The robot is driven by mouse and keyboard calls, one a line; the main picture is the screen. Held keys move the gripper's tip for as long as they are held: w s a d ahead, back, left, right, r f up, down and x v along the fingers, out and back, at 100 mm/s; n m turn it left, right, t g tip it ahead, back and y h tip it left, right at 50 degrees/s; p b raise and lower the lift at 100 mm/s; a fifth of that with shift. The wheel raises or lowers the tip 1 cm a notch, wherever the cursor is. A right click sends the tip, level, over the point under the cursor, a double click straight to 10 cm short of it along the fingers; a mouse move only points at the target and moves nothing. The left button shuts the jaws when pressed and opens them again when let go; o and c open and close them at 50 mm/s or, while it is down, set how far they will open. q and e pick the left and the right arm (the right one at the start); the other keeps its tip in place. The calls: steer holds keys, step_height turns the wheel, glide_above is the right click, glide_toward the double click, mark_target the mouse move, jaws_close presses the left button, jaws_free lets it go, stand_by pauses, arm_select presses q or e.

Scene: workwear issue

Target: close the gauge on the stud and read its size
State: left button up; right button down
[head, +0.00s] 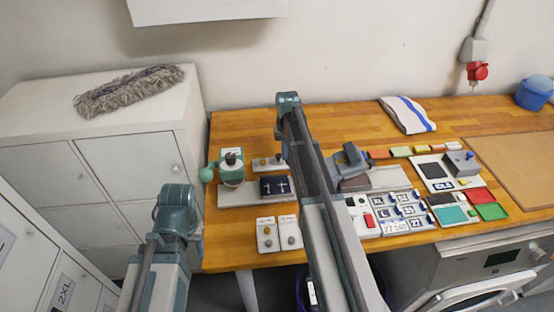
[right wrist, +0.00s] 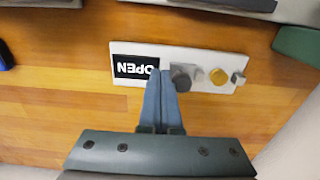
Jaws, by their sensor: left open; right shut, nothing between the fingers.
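The gauge (right wrist: 212,69) is a white plate lying on the wooden bench, with a black display (right wrist: 135,67) reading OPEN, upside down in the right wrist view. A dark grey round knob (right wrist: 181,78), a gold round stud (right wrist: 219,77) and a small grey block (right wrist: 238,78) stand on it. My right gripper (right wrist: 165,72) is shut and empty, its tips over the plate between display and knob; I cannot tell whether they touch the knob. In the head view the gauge (head: 267,164) shows partly beside my right arm, which hides its right part. My left gripper's fingers are not visible.
Labelled tiles (head: 398,211) and coloured trays (head: 479,203) lie to the right. A white cabinet (head: 110,140) stands left of the bench.

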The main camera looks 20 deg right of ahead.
steer(key=shift+w+a, duration=0.2)
steer(key=shift+a, duration=0.5)
steer(key=shift+w+a, duration=0.15)
steer(key=shift+a, duration=0.55)
stand_by(0.9)
steer(key=shift+d, duration=0.25)
steer(key=shift+s+d, duration=0.15)
steer(key=shift+d, duration=0.15)
step_height(320, 180, up, 8)
steer(key=p, duration=0.8)
stand_by(0.4)
